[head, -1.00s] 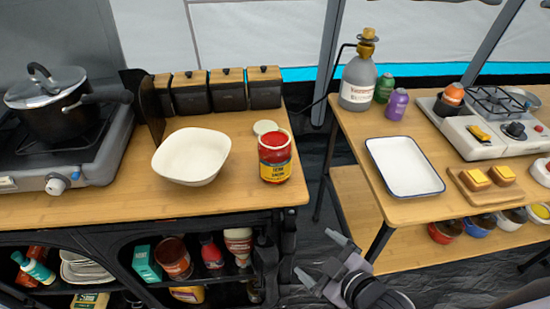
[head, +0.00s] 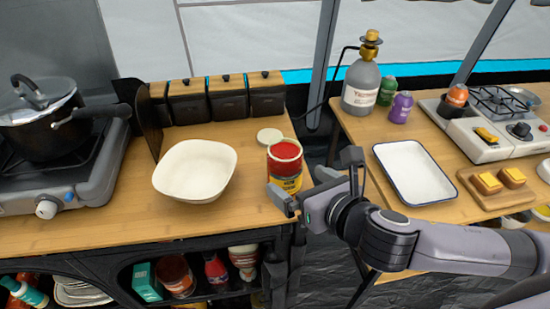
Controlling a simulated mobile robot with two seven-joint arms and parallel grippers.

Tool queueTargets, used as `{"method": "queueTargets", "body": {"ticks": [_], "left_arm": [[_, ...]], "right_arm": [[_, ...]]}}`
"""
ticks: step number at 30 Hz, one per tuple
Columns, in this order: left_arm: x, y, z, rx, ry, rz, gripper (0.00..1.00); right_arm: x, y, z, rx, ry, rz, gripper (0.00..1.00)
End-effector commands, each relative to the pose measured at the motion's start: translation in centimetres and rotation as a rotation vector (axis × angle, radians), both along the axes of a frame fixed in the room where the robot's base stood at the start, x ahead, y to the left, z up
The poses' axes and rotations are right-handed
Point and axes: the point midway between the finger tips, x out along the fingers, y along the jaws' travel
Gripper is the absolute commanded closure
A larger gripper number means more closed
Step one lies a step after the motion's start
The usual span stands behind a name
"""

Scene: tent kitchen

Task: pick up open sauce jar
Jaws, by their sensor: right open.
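The open sauce jar (head: 284,160) stands upright on the left wooden counter near its right edge. It has red contents and a yellow and dark label, and its lower right part is hidden by my gripper. A pale round lid (head: 269,136) lies on the counter just behind it. My right gripper (head: 312,178) is open at the jar's right side, with one finger in front of the jar and the other to its right. I cannot tell whether it touches the jar. My left gripper is not in view.
A white bowl (head: 196,171) stands left of the jar. Black canisters with wooden lids (head: 227,98) line the back. A stove with a pot (head: 42,118) is at the far left. The right table holds a white tray (head: 414,171). A gap separates the two counters.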

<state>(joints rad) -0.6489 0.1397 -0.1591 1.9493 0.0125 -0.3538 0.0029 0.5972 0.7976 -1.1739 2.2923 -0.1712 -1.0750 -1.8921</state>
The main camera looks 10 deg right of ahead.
Motion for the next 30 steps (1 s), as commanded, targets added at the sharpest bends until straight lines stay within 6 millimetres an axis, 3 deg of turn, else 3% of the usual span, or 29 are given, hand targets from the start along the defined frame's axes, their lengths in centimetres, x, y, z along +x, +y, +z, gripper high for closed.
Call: {"method": "queueTargets", "body": {"ticks": [13,24,30], "left_arm": [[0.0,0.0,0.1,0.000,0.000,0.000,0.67],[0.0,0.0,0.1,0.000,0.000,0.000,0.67],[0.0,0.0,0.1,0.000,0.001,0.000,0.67]], "right_arm": [[2.3,0.2,-0.4,-0.078,-0.035,0.017,0.00],[6.2,1.4,-1.6,-0.076,-0.033,0.015,0.00],[6.7,1.6,-1.8,-0.076,-0.033,0.016,0.00]]}}
